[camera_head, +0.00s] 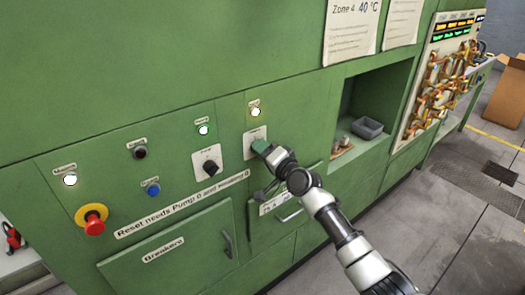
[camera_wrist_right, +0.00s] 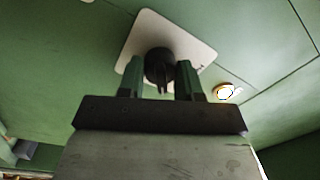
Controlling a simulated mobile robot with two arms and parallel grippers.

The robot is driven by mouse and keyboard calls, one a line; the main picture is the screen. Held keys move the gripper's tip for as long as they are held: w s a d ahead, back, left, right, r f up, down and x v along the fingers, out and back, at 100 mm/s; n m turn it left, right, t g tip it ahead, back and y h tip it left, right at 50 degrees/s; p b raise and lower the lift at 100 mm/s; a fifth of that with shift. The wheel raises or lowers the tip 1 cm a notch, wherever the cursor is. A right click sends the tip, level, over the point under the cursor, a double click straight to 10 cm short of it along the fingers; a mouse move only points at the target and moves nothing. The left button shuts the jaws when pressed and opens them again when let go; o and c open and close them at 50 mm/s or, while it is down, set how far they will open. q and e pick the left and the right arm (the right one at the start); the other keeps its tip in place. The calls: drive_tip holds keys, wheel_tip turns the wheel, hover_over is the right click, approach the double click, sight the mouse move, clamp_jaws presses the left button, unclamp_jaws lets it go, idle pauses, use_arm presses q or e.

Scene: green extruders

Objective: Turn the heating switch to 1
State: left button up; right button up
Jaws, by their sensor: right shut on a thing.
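The heating switch is a black rotary knob on a white plate (camera_head: 255,135) on the green panel, below a small lit lamp. My right gripper (camera_head: 261,146) is at this plate and covers the knob in the head view. In the right wrist view the black knob (camera_wrist_right: 159,65) sits between the two green fingers of the gripper (camera_wrist_right: 160,78), which is shut on it. The plate's markings are too small to read, so I cannot tell the knob's setting. My left gripper is not in view.
A second black rotary switch (camera_head: 210,167) is left of my gripper. A red emergency button (camera_head: 94,222), a blue button (camera_head: 153,189) and several lamps are further left. A recess with a grey bin (camera_head: 367,128) opens to the right. A drawer handle (camera_head: 290,213) is below.

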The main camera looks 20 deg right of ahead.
drive_tip(key=shift+m, duration=0.6)
drive_tip(key=o, duration=0.9)
drive_tip(key=b+v, duration=0.1)
drive_tip(key=v, duration=1)
drive_tip(key=shift+f, duration=0.15)
drive_tip(key=shift+w, duration=0.1)
